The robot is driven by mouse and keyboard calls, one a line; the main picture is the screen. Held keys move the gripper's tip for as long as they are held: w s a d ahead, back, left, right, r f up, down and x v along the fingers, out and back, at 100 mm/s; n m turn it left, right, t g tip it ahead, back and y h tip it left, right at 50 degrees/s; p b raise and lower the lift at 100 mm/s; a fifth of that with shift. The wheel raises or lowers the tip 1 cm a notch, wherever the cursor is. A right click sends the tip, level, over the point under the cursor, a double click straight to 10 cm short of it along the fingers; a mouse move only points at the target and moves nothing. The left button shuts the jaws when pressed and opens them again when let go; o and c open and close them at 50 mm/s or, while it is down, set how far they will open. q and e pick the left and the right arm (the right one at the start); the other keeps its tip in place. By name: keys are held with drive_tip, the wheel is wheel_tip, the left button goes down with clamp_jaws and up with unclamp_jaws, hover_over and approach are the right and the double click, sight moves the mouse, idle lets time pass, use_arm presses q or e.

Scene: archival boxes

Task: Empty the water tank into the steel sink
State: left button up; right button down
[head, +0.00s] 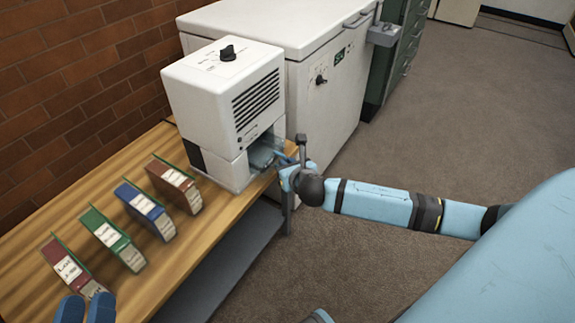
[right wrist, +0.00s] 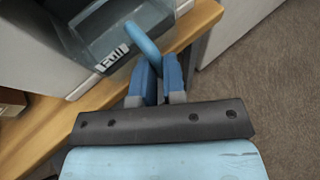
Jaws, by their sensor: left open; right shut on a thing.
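The water tank (right wrist: 112,38) is a clear bluish bin with a "Full" label and a blue loop handle (right wrist: 143,45). In the head view the tank (head: 262,154) sits in the lower opening of a white dehumidifier-like unit (head: 222,95); how far it sticks out is hard to tell. My right gripper (right wrist: 158,68) is shut on the handle; in the head view this gripper (head: 282,166) is at the unit's front, by the bench edge. My left gripper (head: 86,308) is open at the bottom left, near the binders. I cannot identify a steel sink in either view.
A white chest freezer (head: 325,85) stands behind the unit, beside a green cabinet (head: 402,45). The carpet (head: 470,120) at the right is clear.

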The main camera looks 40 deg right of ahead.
drive_tip(key=shift+r+p, duration=0.3)
drive_tip(key=shift+p, duration=0.4)
drive_tip(key=s+d+p, duration=0.2)
drive_tip(key=s+d, duration=0.1)
drive_tip(key=s, duration=0.5)
drive_tip(key=s+d+p, duration=0.3)
drive_tip(key=s, duration=0.4)
drive_tip(key=shift+s+d+p, duration=0.25)
drive_tip(key=shift+s+p, duration=0.1)
idle(1.8)
idle(0.3)
wheel_tip(320, 180, up, 5)
drive_tip(key=p, duration=0.5)
drive_tip(key=shift+p, duration=0.4)
idle(0.4)
